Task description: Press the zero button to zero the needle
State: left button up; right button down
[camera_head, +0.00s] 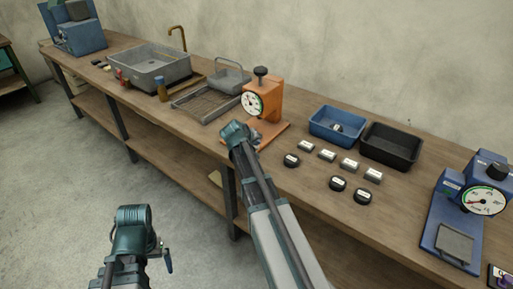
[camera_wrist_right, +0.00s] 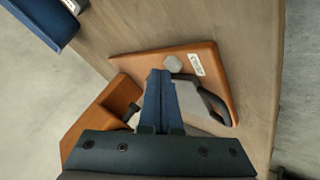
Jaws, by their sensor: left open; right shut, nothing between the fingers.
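The orange gauge stand (camera_head: 268,98) with a round white dial (camera_head: 252,103) stands on the bench; its needle is too small to read. In the right wrist view its orange base plate (camera_wrist_right: 135,62) carries a light grey hexagonal button (camera_wrist_right: 173,63) beside a white label (camera_wrist_right: 195,64) too small to read. My right gripper (camera_head: 238,133) is at the stand's near side. In the wrist view its shut, empty fingertips (camera_wrist_right: 161,73) are close beside the button; I cannot tell whether they touch it. My left gripper (camera_head: 134,216) hangs over the floor, open, away from the bench.
A blue bin (camera_head: 329,137) and black bin (camera_head: 363,153) stand right of the stand, with small labelled weights (camera_head: 291,160) in front. A blue gauge device (camera_head: 462,205) is at the right end. A wire rack (camera_head: 205,99) and grey sink (camera_head: 150,63) are to the left.

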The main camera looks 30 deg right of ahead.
jog(key=shift+f+b, duration=0.45)
jog(key=shift+b, duration=0.05)
dwell(0.4)
jog(key=shift+r, duration=0.2)
jog(key=shift+r+p, duration=0.7)
jog(key=shift+p, duration=0.2)
notch_tip(320, 180, up, 5)
jog(key=p, duration=0.5)
dwell(0.4)
